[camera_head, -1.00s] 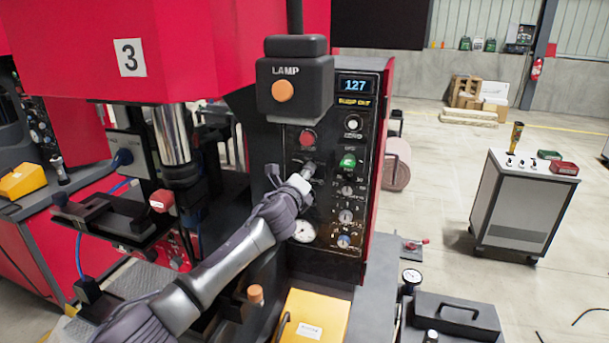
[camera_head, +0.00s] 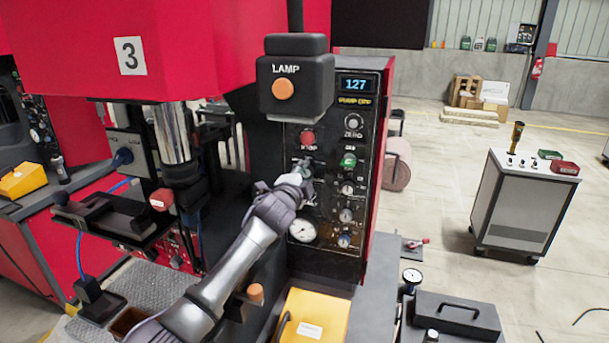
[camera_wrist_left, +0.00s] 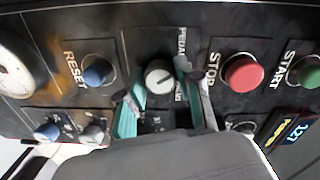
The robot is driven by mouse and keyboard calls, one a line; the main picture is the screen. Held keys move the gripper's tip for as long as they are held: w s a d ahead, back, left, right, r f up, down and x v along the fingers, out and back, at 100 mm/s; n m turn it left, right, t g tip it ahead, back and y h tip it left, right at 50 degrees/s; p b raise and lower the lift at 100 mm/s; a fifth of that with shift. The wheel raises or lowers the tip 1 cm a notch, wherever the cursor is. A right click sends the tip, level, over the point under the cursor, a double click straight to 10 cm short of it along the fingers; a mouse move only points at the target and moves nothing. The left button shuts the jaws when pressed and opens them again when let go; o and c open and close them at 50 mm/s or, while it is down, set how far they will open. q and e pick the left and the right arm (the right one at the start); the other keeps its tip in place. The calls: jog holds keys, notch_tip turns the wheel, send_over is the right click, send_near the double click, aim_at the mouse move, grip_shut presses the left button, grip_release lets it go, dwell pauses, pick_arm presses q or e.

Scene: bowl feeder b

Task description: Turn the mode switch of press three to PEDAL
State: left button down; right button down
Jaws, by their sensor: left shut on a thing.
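Press three carries a white number 3 plate (camera_head: 130,56) and a black control panel (camera_head: 330,215) at its right. My left gripper (camera_head: 306,174) is at this panel, below the red stop button (camera_head: 307,138). In the left wrist view the mode switch (camera_wrist_left: 159,77) is a round knob with a pale face, beside a label reading PEDAL (camera_wrist_left: 182,42). The teal-padded fingers of my left gripper (camera_wrist_left: 157,80) stand on either side of the knob, shut on it. Part of the label is hidden by a finger. Which position the knob points to is unclear. My right gripper is not in view.
In the wrist view a blue RESET button (camera_wrist_left: 97,70), the red STOP button (camera_wrist_left: 243,72) and a green START button (camera_wrist_left: 306,72) flank the switch. The lamp box (camera_head: 296,85) juts out above my gripper. A yellow box (camera_head: 314,318) stands below the panel.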

pick_arm(q)
jog(key=shift+f+n, duration=0.1)
jog(key=shift+n, duration=1)
jog(key=c, duration=0.8)
grip_release()
jog(key=shift+o, duration=0.2)
jog(key=v, duration=1.2)
